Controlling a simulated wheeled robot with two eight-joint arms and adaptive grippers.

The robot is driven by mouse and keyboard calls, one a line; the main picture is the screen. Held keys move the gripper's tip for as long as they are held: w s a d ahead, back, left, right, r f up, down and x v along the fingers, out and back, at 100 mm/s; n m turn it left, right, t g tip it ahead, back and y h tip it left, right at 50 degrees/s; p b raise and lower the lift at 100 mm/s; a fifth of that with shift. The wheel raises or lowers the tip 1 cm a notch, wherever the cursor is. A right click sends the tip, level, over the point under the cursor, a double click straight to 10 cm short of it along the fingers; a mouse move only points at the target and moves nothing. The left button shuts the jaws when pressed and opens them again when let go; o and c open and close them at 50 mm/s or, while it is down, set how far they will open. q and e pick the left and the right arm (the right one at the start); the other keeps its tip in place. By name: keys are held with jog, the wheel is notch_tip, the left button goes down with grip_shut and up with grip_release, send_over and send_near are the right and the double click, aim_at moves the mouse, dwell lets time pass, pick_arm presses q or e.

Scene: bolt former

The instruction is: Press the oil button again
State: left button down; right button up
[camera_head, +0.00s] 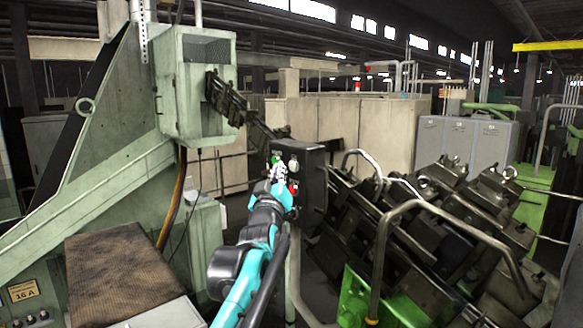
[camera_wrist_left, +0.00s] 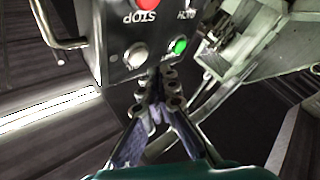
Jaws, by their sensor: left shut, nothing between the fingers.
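The black control box (camera_head: 313,180) stands at the middle of the head view, with its buttons facing my left arm. In the left wrist view its panel (camera_wrist_left: 112,72) is upside down. It carries a red button (camera_wrist_left: 147,3) by the word STOP, a lit green button (camera_wrist_left: 180,46) and a pale round button (camera_wrist_left: 135,56). I cannot read which one is the oil button. My left gripper (camera_wrist_left: 160,76) is shut and empty, its tips just by the panel edge near the pale and green buttons. Contact cannot be told. My right gripper is not in view.
A bent metal rail (camera_head: 400,205) and dark machine parts (camera_head: 460,215) lie right of the control box. A green machine housing (camera_head: 195,95) stands at the left. A brown mesh-topped surface (camera_head: 125,270) is at the lower left.

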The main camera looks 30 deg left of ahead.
pick_arm(q)
jog(key=s, duration=0.1)
jog(key=s+a, duration=0.1)
jog(key=s, duration=0.2)
jog(key=shift+a, duration=0.3)
dwell(0.6)
jog(key=s+d+f+m+g+h+b, duration=0.25)
jog(key=d+f+b, duration=0.3)
jog(key=f, duration=0.85)
jog(key=s+d+f+m+g+h+b, duration=0.15)
jog(key=s+d+f+b, duration=0.35)
jog(key=f, duration=0.8)
jog(key=s+d+f+m+g+h+b, duration=0.15)
jog(key=d+f+b, duration=0.35)
jog(key=f, duration=0.9)
jog(key=s+d+f+m+g+b, duration=0.1)
jog(key=s+f+b, duration=0.3)
jog(key=f, duration=0.7)
jog(key=s+d+f+m+g+h+b, duration=0.1)
jog(key=s+d+f+g+b, duration=0.2)
jog(key=s+f, duration=0.4)
jog(key=s+d+f+m+g+h+b, duration=0.1)
jog(key=s+f+b, duration=0.5)
jog(key=f, duration=0.8)
jog(key=shift+s+d+f+m+g+b, duration=0.35)
jog(key=shift+d+m+g, duration=0.2)
jog(key=shift+g, duration=0.7)
jog(key=shift+w, duration=0.1)
